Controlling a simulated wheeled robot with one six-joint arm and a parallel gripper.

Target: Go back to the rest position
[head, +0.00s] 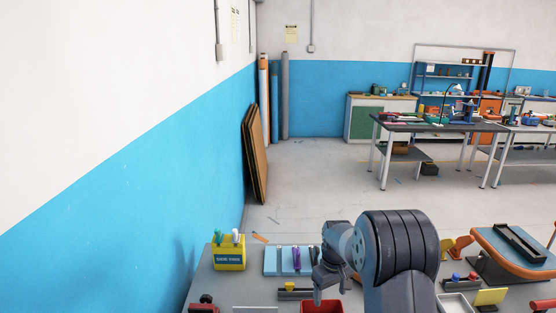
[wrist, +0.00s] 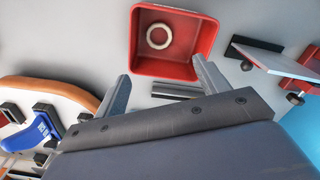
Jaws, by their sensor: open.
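My gripper (wrist: 160,82) is open in the wrist view, its two fingers spread with nothing between them. It points down over the bench, near a red bin (wrist: 188,66). A cream ring (wrist: 149,40) lies inside the bin. In the head view my gripper (head: 331,290) is small and partly hidden by my arm, above the bench. The red bin (head: 322,306) shows there only in part, at the bottom edge below my gripper.
A yellow pen box (head: 229,257) and a blue tray (head: 272,262) stand left of my arm. An orange-edged board (head: 519,263) rests on the right. In the wrist view a blue tool (wrist: 38,132) lies left. Open floor (head: 310,190) lies beyond the bench.

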